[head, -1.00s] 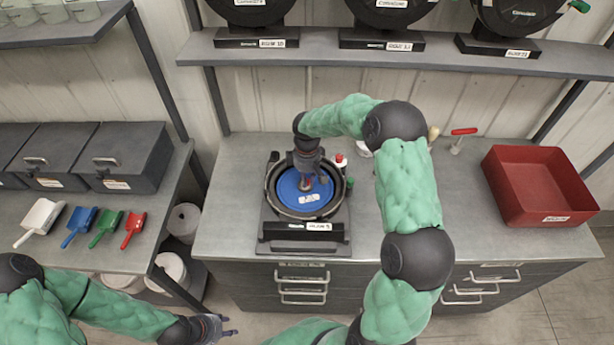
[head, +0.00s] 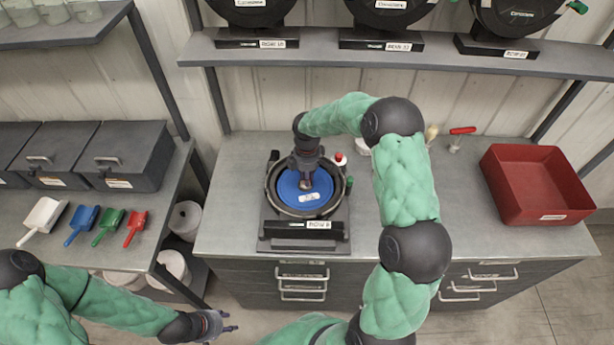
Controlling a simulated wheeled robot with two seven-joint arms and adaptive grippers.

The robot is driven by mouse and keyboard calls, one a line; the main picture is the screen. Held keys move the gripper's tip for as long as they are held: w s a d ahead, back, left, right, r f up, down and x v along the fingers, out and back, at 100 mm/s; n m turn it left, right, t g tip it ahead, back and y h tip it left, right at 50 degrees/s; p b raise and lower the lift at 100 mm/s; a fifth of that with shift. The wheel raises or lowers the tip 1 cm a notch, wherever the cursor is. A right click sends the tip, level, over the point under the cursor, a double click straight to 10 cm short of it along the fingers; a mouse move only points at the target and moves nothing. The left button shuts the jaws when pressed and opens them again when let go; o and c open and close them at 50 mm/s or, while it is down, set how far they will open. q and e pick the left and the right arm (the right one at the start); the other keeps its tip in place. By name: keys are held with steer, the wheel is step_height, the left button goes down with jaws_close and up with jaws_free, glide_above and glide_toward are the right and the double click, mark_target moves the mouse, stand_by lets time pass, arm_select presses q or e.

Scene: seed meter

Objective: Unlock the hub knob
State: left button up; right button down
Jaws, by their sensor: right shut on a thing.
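The seed meter (head: 303,233) sits on the bench, with a round black housing and a blue disc (head: 318,188) inside it that carries a small white label. My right gripper (head: 305,184) reaches down over the centre of the disc and is shut on the hub knob, which is mostly hidden by the fingers. My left gripper (head: 225,327) is low at the front, over the floor, far from the meter, with its fingers apart and nothing between them.
Several coloured scoops (head: 83,222) and grey bins (head: 120,160) are on the left table. A shelf (head: 440,58) with more meters runs above.

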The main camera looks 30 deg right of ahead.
steer(key=c, duration=1.1)
jaws_free()
steer(key=shift+c, duration=0.2)
step_height(320, 180, up, 12)
